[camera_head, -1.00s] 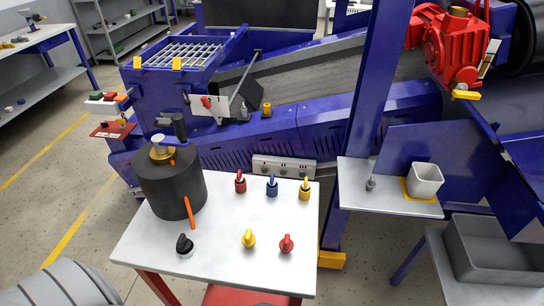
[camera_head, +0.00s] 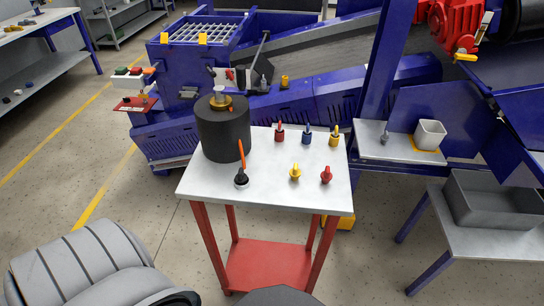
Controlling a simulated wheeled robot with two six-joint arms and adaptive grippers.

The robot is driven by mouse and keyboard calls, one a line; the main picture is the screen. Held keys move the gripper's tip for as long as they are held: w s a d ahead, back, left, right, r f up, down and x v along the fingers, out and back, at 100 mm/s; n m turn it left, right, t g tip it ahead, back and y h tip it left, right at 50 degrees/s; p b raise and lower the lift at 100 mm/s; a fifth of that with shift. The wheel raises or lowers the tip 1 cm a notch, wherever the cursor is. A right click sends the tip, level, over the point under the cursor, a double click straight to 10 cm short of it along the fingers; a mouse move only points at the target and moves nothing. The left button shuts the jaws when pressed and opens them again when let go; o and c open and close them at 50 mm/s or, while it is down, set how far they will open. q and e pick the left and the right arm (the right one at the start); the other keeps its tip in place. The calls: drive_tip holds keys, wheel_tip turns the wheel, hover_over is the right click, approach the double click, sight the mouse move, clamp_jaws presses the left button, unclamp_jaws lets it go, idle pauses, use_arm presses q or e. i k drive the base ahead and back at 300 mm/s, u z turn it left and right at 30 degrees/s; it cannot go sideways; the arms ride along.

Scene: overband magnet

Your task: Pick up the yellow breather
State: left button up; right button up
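A yellow knob-shaped piece (camera_head: 295,172) stands at the front middle of the white-topped table. A second piece with a yellow top and dark base (camera_head: 334,137) stands at the table's back right. I cannot tell from their shapes which one is the breather. A red piece (camera_head: 326,175) stands right of the front yellow one. A dark red piece (camera_head: 279,133) and a blue piece (camera_head: 307,135) stand left of the back yellow one. Neither of my grippers shows in the view.
A black cylinder (camera_head: 223,135) fills the table's back left, with a black piece and orange stick (camera_head: 241,178) before it. The table (camera_head: 265,198) has a red lower shelf. A blue machine stands behind. A grey bin (camera_head: 490,205) is at right.

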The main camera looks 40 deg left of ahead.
sight(295, 172)
drive_tip(key=u, duration=1.05)
drive_tip(key=i, duration=0.5)
drive_tip(key=u, duration=0.1)
